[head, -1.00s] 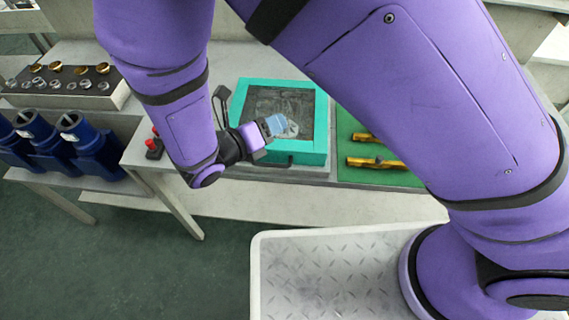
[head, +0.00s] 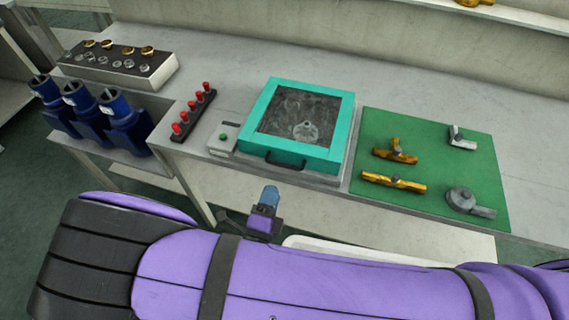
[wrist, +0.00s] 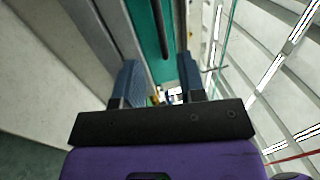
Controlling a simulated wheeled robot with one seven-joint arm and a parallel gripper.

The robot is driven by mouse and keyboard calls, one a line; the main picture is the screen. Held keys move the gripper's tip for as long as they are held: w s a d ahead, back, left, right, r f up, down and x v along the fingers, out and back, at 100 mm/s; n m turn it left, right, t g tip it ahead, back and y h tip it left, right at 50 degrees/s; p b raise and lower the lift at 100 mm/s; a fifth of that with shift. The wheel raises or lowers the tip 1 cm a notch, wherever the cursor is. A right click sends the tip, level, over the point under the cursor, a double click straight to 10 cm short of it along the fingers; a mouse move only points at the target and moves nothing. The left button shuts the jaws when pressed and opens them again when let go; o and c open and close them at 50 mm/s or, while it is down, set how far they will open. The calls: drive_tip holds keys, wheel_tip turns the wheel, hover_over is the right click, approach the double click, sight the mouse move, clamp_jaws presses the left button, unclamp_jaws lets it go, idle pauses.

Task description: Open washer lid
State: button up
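The washer (head: 345,130) is a teal box on the bench with a dark see-through window in its lid (head: 290,105). The lid lies shut, and a grey flanged part (head: 305,131) shows through it. A black bar handle (head: 284,163) sits on the front edge. My gripper (head: 270,193) is in front of and below the handle, apart from it in the head view. In the wrist view my gripper (wrist: 160,75) has its two blue fingers apart with nothing between them. The teal front and the dark handle (wrist: 162,28) show beyond the fingertips.
A small box with a green button (head: 222,138) and a rack of red-topped pegs (head: 194,113) stand left of the washer. A green mat (head: 430,145) with brass and grey parts lies to the right. Blue pump housings (head: 122,122) stand at the left.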

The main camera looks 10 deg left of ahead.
sight(281, 165)
drive_tip(key=w, duration=0.3)
drive_tip(key=w+r, duration=0.1)
drive_tip(key=w, duration=0.5)
drive_tip(key=shift+d+r, duration=0.35)
clamp_jaws()
